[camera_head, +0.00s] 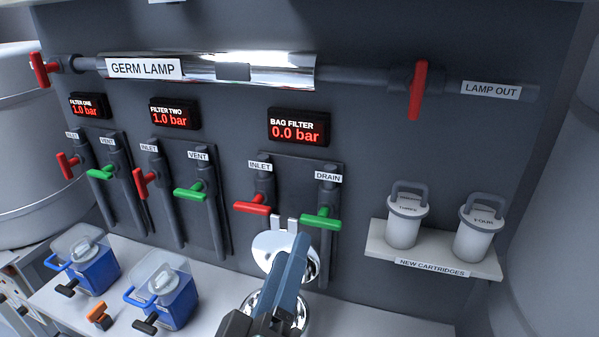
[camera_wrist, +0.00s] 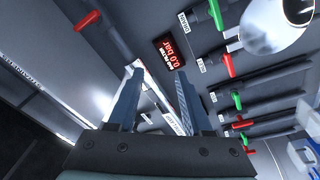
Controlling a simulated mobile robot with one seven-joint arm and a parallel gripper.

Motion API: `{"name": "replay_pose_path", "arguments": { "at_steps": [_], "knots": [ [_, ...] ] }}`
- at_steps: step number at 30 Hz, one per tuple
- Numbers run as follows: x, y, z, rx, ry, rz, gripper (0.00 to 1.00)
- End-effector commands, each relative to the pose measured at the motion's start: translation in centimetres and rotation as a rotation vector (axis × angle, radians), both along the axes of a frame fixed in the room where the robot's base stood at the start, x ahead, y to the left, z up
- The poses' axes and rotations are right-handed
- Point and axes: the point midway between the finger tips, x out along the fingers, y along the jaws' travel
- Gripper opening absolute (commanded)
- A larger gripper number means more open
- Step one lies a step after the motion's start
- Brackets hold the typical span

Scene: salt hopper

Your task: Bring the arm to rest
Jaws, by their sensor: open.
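My gripper (camera_head: 293,248) is at the bottom middle of the head view, in front of the shiny metal bag filter housing. Its blue-grey fingers point up toward the panel. In the wrist view the two fingers (camera_wrist: 158,75) stand apart with nothing seen between them. My gripper partly hides a round metal lid (camera_head: 268,250) and the metal bowl (camera_head: 298,312) below it. The bag filter display (camera_head: 299,127) reads 0.0 bar; it also shows in the wrist view (camera_wrist: 170,52).
Red inlet (camera_head: 252,208) and green drain (camera_head: 320,222) handles stick out just above my gripper. Two white cartridges (camera_head: 403,222) stand on a shelf (camera_head: 380,246) at right. Two blue filter units (camera_head: 172,300) stand at lower left. An orange-handled item (camera_head: 98,316) lies between them.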

Motion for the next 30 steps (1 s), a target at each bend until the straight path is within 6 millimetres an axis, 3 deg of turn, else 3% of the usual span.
{"name": "replay_pose_path", "arguments": {
  "at_steps": [1, 5, 9, 12, 15, 20, 30],
  "knots": [
    [0.5, -0.3, 3.5, 0.086, -0.073, 0.027, 0.50],
    [0.9, -0.9, 12.3, 0.337, -0.274, 0.151, 0.50],
    [-0.9, -1.5, 22.3, 0.581, -0.495, 0.347, 0.50],
    [-2.9, -1.6, 27.7, 0.698, -0.611, 0.485, 0.50],
    [-4.8, -1.6, 31.2, 0.768, -0.683, 0.592, 0.50],
    [-6.3, -1.5, 33.5, 0.816, -0.729, 0.674, 0.50],
    [-6.3, -1.5, 33.5, 0.817, -0.730, 0.676, 0.50]
  ]
}}
